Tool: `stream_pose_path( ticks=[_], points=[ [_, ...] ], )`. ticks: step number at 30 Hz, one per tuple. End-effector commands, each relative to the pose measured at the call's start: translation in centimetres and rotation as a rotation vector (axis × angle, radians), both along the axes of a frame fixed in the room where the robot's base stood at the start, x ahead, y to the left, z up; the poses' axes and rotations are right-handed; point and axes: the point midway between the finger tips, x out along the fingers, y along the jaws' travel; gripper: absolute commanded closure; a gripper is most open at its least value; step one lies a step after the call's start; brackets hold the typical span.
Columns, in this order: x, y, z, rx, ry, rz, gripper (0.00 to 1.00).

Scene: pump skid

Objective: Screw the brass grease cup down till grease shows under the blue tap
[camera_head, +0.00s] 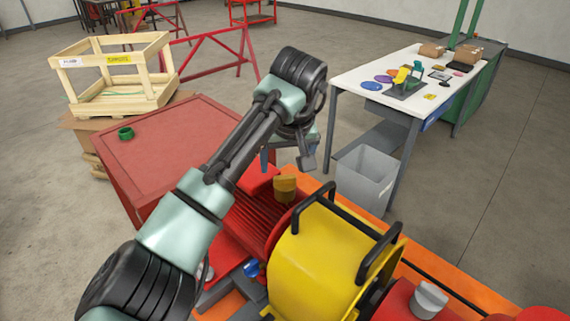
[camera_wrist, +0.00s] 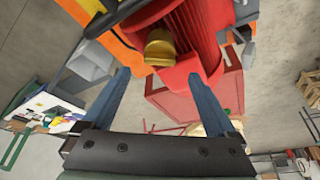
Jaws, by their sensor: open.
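The brass grease cup (camera_head: 285,188) stands on the red finned housing, just behind the yellow guard. It also shows in the wrist view (camera_wrist: 160,48), top centre, beyond and roughly between my fingertips. My gripper (camera_head: 287,160) is open and empty, pointing down, above and slightly behind the cup in the head view. Its two blue fingers are spread wide in the wrist view (camera_wrist: 158,78), and neither is seen touching the cup. The blue tap (camera_head: 250,268) sits low at the left of the yellow guard, partly hidden. I cannot make out any grease under it.
The yellow guard (camera_head: 310,262) has black handles (camera_head: 378,250) standing up close to the cup. A red table (camera_head: 165,150) with a green ring (camera_head: 125,133) is at left. A grey bin (camera_head: 362,180) and white bench (camera_head: 385,75) are behind right. Open floor lies at far right.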

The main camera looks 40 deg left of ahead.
Motion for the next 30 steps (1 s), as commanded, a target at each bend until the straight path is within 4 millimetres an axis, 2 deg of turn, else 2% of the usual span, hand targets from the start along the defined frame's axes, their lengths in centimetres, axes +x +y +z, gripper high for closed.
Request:
stream_pose_path(
  ticks=[4, 9, 20, 30],
  points=[
    [0.5, 0.8, -2.2, -0.002, 0.003, 0.000, 0.07],
    [1.0, 1.2, -3.8, -0.001, 0.000, -0.001, 0.07],
    [1.2, 1.3, -4.3, 0.001, -0.002, -0.003, 0.07],
    [1.2, 1.3, -4.3, 0.001, -0.002, -0.003, 0.69]
  ],
)
